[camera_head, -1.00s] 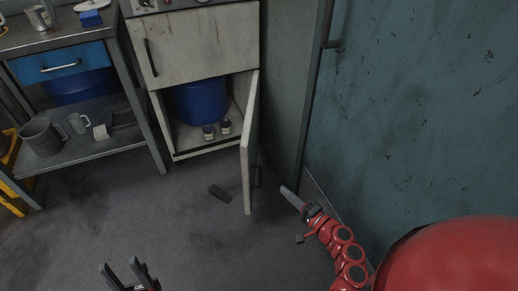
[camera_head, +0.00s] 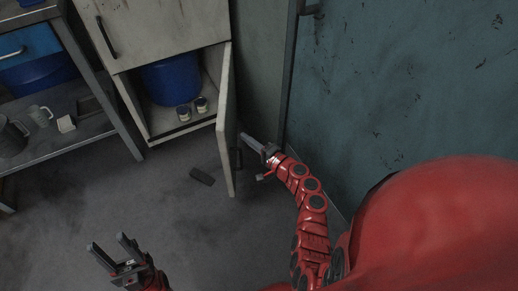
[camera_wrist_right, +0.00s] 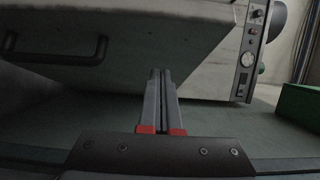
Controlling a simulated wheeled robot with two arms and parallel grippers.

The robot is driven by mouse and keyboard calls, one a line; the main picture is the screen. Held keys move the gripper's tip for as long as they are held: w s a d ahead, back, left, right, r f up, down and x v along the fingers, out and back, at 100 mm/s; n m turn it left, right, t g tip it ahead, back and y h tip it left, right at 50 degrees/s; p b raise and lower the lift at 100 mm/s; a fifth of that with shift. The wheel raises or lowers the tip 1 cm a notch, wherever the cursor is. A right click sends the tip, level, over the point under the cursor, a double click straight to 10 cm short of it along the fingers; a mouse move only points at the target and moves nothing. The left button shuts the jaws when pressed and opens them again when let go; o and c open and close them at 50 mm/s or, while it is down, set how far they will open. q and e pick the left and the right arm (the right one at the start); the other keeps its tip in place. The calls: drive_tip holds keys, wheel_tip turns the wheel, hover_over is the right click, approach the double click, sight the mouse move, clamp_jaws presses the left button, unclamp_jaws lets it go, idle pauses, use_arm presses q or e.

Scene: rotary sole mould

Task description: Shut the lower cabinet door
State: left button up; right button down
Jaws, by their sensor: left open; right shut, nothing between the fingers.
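The lower cabinet door (camera_head: 227,125) stands wide open in the head view, swung out toward me from the right side of the pale cabinet (camera_head: 165,38). My right gripper (camera_head: 243,137) is shut and empty, just right of the door's outer face near its handle (camera_head: 239,158); I cannot tell whether it touches. In the right wrist view the shut fingers (camera_wrist_right: 160,75) point at a pale panel (camera_wrist_right: 120,70) with a dark handle (camera_wrist_right: 75,50). My left gripper (camera_head: 108,243) is open and empty over the floor at lower left.
A dark block (camera_head: 202,176) lies on the floor left of the door. Floor before the cabinet is otherwise clear.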

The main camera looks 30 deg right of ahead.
drive_tip(key=shift+w+a, duration=0.25)
drive_tip(key=shift+a, duration=0.35)
drive_tip(key=shift+w+a, duration=0.25)
drive_tip(key=shift+a, duration=0.35)
drive_tip(key=shift+w+a, duration=0.25)
drive_tip(key=shift+a, duration=0.35)
